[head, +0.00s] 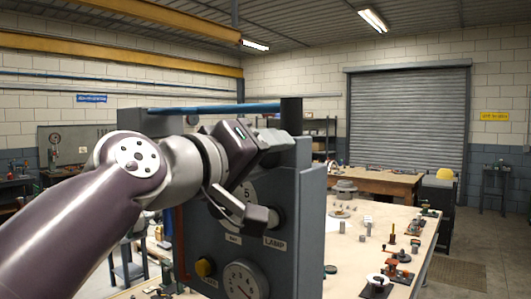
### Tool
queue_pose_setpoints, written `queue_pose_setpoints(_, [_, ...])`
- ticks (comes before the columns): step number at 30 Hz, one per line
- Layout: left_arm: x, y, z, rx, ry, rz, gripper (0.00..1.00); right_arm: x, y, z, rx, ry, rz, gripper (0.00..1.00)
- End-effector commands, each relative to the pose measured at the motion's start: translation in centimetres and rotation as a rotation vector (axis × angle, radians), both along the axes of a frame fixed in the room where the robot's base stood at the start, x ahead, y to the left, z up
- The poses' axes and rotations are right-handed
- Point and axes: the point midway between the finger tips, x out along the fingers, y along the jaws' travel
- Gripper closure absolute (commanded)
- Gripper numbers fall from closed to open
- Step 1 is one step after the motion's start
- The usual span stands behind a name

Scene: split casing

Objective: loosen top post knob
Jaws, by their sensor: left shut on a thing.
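My left gripper (270,180) is in front of the upper part of a grey upright panel (285,270). One finger is near the panel's top edge and the other is lower, by the label LAMP (275,243). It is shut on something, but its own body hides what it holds. A pale dial (247,192) marked 5 shows partly between the fingers. A dark cylinder (291,115) stands at the panel's top right, just above the upper finger. I cannot tell which part is the top post knob. My right gripper is not in view.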

Motion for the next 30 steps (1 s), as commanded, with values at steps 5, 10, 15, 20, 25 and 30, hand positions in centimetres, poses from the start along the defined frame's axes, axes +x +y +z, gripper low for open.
queue_pose_setpoints(5, [0.0,0.0,0.2,-0.131,0.095,0.0,0.8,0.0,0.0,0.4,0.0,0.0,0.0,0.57])
queue_pose_setpoints(10, [-0.1,0.0,0.2,-0.248,0.179,-0.001,0.8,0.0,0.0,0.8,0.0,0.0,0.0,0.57])
queue_pose_setpoints(15, [0.0,0.0,0.2,-0.345,0.249,0.0,0.8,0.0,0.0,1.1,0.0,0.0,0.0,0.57])
queue_pose_setpoints(20, [0.0,-0.1,0.2,-0.409,0.297,0.0,0.8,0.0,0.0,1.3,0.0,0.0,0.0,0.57])
queue_pose_setpoints(25, [0.0,-0.1,0.2,-0.452,0.328,0.0,0.8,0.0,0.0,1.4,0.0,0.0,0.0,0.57])
queue_pose_setpoints(30, [0.0,-0.1,0.1,-0.473,0.343,0.0,0.8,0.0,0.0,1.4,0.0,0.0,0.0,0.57])
